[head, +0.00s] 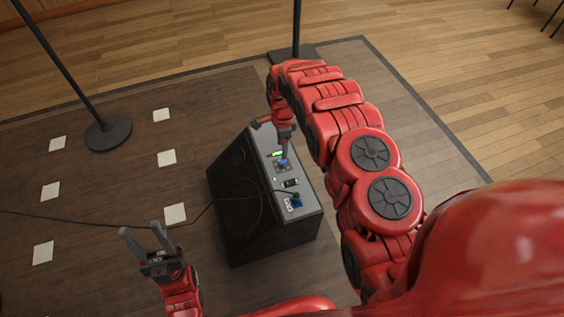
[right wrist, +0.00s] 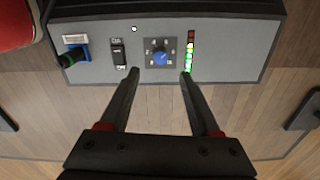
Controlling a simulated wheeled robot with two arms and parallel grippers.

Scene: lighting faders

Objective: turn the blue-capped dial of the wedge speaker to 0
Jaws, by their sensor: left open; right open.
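The wedge speaker (head: 234,192) is a black box with a grey control panel on its side, standing on the dark mat. Its blue-capped dial (right wrist: 160,57) sits on a dark square plate with marks around it; the pointer's reading is too small to tell. In the head view the dial (head: 283,163) is just below my right gripper (head: 284,150). In the right wrist view my right gripper (right wrist: 159,72) is open, its fingertips on either side of the dial and apart from it. My left gripper (head: 147,236) is open and empty, left of the speaker.
Beside the dial are a rocker switch (right wrist: 118,53), a lit level meter (right wrist: 190,52) and a blue socket with a plugged cable (right wrist: 72,57). The black cable (head: 100,221) runs across the mat. A stand base (head: 108,133) stands at left. Several white squares (head: 175,213) lie on the mat.

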